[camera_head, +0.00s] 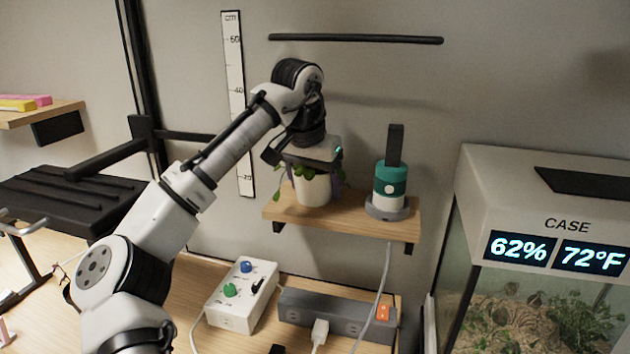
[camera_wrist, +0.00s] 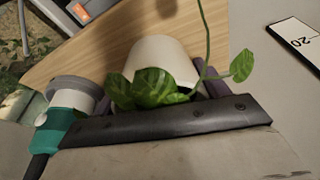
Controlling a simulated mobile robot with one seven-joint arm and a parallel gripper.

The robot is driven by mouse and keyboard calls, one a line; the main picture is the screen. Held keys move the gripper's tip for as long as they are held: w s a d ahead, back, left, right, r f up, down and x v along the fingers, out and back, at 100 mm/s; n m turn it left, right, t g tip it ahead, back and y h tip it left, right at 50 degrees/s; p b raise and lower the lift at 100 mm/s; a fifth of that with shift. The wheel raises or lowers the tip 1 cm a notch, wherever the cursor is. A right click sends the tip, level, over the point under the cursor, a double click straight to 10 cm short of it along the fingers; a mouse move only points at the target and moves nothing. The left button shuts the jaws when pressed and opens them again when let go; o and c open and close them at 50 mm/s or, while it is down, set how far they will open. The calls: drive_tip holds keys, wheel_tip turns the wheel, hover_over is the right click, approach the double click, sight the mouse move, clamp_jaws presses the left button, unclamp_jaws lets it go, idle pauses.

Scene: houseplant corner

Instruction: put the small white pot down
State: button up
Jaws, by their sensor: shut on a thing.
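The small white pot (camera_head: 313,190) holds a leafy green plant (camera_head: 311,171) and is upright at the left part of the wooden wall shelf (camera_head: 345,220). My gripper (camera_head: 314,172) reaches it from above and is shut on the pot. In the wrist view the white pot (camera_wrist: 163,58) sits between my purple-grey fingers, with the plant's leaves (camera_wrist: 152,88) spilling over its near rim. The pot's base looks at or very near the shelf top; I cannot tell whether it touches.
A teal and white device (camera_head: 390,185) stands on a grey base at the shelf's right. Below are a white control box (camera_head: 241,297) and a grey power strip (camera_head: 337,316). A ruler (camera_head: 238,105) hangs on the wall, and a glass case (camera_head: 545,240) stands at the right.

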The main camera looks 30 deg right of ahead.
drive_tip(key=o, duration=1.2)
drive_tip(key=shift+r, duration=0.1)
drive_tip(key=v, duration=1.2)
drive_tip(key=shift+w, duration=0.1)
drive_tip(key=shift+w, duration=0.1)
